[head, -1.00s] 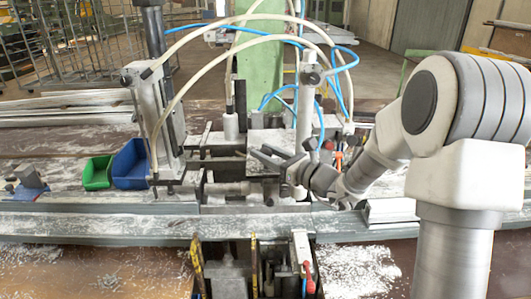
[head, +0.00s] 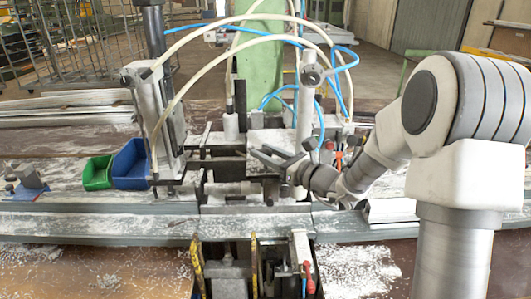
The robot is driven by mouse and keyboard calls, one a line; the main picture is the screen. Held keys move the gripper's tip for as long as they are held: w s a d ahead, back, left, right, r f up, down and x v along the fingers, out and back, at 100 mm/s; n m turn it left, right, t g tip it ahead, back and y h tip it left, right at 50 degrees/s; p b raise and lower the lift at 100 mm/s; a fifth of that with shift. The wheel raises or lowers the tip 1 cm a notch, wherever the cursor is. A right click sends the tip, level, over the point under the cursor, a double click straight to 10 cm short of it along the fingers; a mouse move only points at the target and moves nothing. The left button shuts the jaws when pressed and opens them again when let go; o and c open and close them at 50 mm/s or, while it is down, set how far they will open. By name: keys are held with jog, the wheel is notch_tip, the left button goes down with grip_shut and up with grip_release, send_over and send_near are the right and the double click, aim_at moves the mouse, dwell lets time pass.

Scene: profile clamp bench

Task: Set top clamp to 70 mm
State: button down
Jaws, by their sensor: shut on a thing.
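The clamp bench (head: 255,208) stands in the middle of the head view. A silver upright clamp post (head: 305,105) with a round fitting stands right of the centre; I take it for the top clamp. My gripper (head: 267,156) reaches in from the right, low beside this post, with its dark fingers pointing left. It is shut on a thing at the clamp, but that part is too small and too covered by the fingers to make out. No scale or millimetre reading can be read.
Another clamp column (head: 155,110) stands at the left. A green bin (head: 97,174) and a blue bin (head: 130,166) sit beside it. White and blue hoses (head: 215,62) arch over the bench. A metal profile (head: 80,228) runs along the front. Yellow-handled levers (head: 197,262) stand below it.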

jog(key=shift+r, duration=0.1)
notch_tip(320, 180, up, 4)
jog(key=shift+f+p, duration=0.15)
jog(key=shift+p, duration=0.7)
jog(key=shift+c, duration=2.3)
grip_release()
jog(key=shift+f, duration=0.1)
jog(key=shift+f, duration=0.1)
